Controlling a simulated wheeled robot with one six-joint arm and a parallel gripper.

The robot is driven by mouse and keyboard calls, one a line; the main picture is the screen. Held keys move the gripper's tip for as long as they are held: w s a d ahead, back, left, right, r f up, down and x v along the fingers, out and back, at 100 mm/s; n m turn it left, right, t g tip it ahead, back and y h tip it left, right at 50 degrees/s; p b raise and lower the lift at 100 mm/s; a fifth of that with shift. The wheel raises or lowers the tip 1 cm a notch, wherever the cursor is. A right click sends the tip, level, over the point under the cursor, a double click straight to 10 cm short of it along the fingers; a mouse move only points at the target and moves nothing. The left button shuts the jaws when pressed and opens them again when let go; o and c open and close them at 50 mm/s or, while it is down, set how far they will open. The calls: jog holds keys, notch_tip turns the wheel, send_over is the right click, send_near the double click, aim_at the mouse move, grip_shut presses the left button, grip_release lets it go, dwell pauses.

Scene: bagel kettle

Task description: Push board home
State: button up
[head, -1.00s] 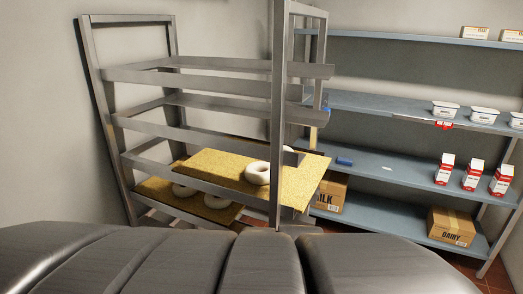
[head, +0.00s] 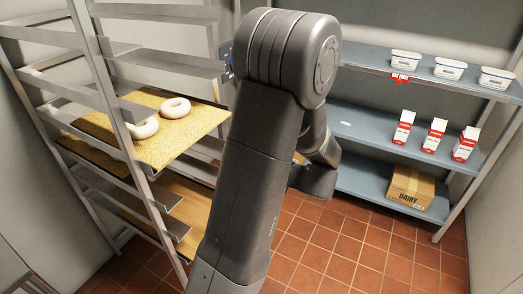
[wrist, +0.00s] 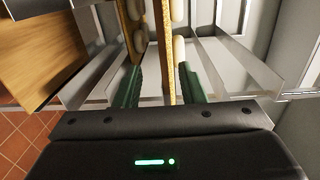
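A yellow, crumb-coated board (head: 196,128) lies on a middle level of the metal rack (head: 118,95) in the head view. It carries pale ring-shaped bagels (head: 176,107), and its near right end sticks out past the rack's upright. In the wrist view this board (wrist: 166,60) appears edge-on, running between the two green fingers of my gripper (wrist: 160,68) toward the palm. The fingers stand apart, with space beside the board. I cannot tell whether the palm touches its end. A second board (wrist: 134,42) with bagels lies beside it. My arm hides the gripper in the head view.
A bare wooden board (head: 190,206) lies lower in the rack. A blue shelf unit (head: 370,180) at right holds white tubs (head: 450,68), red-and-white cartons (head: 434,134) and a DAIRY box (head: 410,188). Tiled floor (head: 345,240) is clear between rack and shelves.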

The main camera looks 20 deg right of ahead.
aim_at(200, 138)
jog(key=shift+t, duration=0.5)
jog(key=shift+w+d+x, duration=0.2)
jog(key=shift+d+x, duration=0.05)
jog(key=shift+x, duration=2.65)
jog(key=shift+w+d+x, duration=0.2)
jog(key=shift+d+x, duration=0.1)
jog(key=shift+x, duration=2.6)
jog(key=shift+w+d+x, duration=0.2)
jog(key=shift+d+x, duration=0.05)
jog(key=shift+x, duration=2.65)
grip_shut()
jog(key=shift+w, duration=0.1)
